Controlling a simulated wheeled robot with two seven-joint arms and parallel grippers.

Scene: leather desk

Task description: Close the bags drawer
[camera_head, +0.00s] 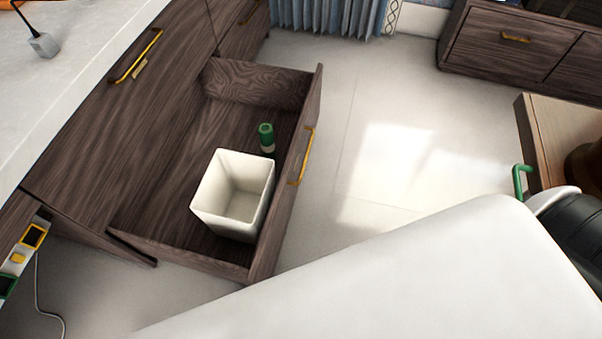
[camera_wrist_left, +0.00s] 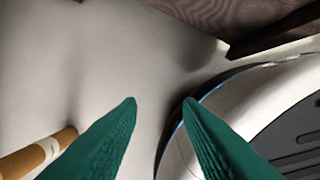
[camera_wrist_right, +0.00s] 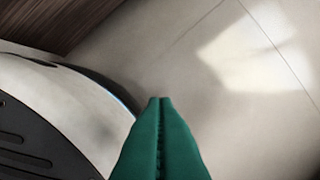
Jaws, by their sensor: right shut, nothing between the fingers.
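A dark wood drawer (camera_head: 212,265) stands pulled far out of the cabinet under the pale counter, in the head view. Its front faces right and carries a brass handle (camera_head: 302,157). Inside stand a white square bin (camera_head: 205,190) and a small green and white bottle (camera_head: 266,138). My left gripper (camera_wrist_left: 160,102) is open and empty above pale floor; it is not seen in the head view. My right gripper (camera_wrist_right: 160,100) is shut and empty above the floor. A green hooked piece (camera_head: 518,180) beside a black and white part, right of the drawer, looks like my right gripper, apart from the handle.
Closed drawers with a brass handle (camera_head: 137,55) lie left of the open one. Another dark cabinet (camera_head: 480,40) stands at the back right, and a wooden piece (camera_head: 535,140) at the right edge. Sunlit floor (camera_head: 385,170) is clear right of the drawer. A large white surface fills the foreground.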

